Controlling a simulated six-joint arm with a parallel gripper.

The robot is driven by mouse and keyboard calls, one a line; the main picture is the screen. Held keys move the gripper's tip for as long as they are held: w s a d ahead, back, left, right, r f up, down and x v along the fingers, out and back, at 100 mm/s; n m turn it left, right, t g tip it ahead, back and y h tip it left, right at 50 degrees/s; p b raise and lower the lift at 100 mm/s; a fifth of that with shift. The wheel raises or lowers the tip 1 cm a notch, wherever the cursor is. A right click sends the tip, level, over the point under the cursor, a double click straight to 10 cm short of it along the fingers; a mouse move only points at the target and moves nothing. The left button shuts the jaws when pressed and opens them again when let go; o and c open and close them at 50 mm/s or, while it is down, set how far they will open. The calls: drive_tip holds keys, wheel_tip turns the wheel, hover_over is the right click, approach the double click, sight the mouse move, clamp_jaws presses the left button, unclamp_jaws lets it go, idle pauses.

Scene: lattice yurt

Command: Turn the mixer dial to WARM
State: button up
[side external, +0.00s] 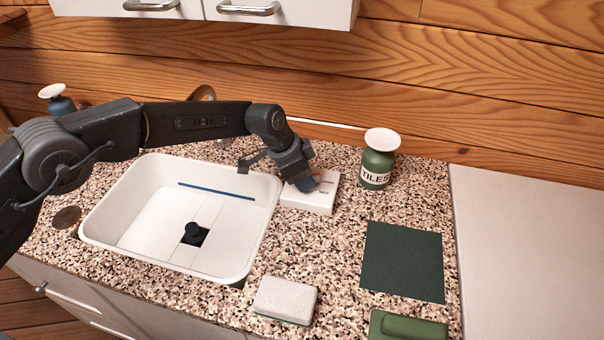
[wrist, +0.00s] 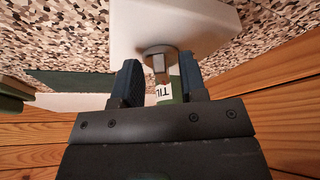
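The mixer is a white box (side external: 311,203) on the speckled counter at the sink's right rim. The word HOT shows on its top; no WARM mark is readable. Its grey round dial (wrist: 160,50) with a raised grip shows in the wrist view, but my gripper mostly covers it in the side view. My gripper (side external: 306,182) is low over the box, its fingers reaching down at the dial. In the wrist view my gripper (wrist: 159,72) is open. Its two dark fingers stand on either side of the dial with gaps visible. The dial's pointing direction cannot be told.
A green TILES bottle (side external: 377,165) stands right of the mixer. The white sink (side external: 259,235) is left of it. A dark green mat (side external: 403,262), a pale sponge (side external: 286,300) and a green object (side external: 408,327) lie nearer the front. A blue bottle (side external: 60,104) stands far left.

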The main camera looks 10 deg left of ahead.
drive_tip(key=v, duration=1.4)
drive_tip(key=shift+w, duration=0.15)
drive_tip(key=s+a+r+n+t+y, duration=0.2)
drive_tip(key=s+a+r+n, duration=0.3)
drive_tip(key=s+a+r, duration=0.9)
drive_tip(key=s+a+f+n+y, duration=0.1)
drive_tip(key=s+a+f+n, duration=0.1)
drive_tip(key=s+a, duration=0.4)
drive_tip(key=s+a+f+n+t+y, duration=0.1)
drive_tip(key=s+a+f+n, duration=0.2)
drive_tip(key=s, duration=1)
drive_tip(key=a+n, duration=0.2)
drive_tip(key=a, duration=0.1)
drive_tip(key=shift+a+f, duration=0.2)
drive_tip(key=shift+a, duration=0.1)
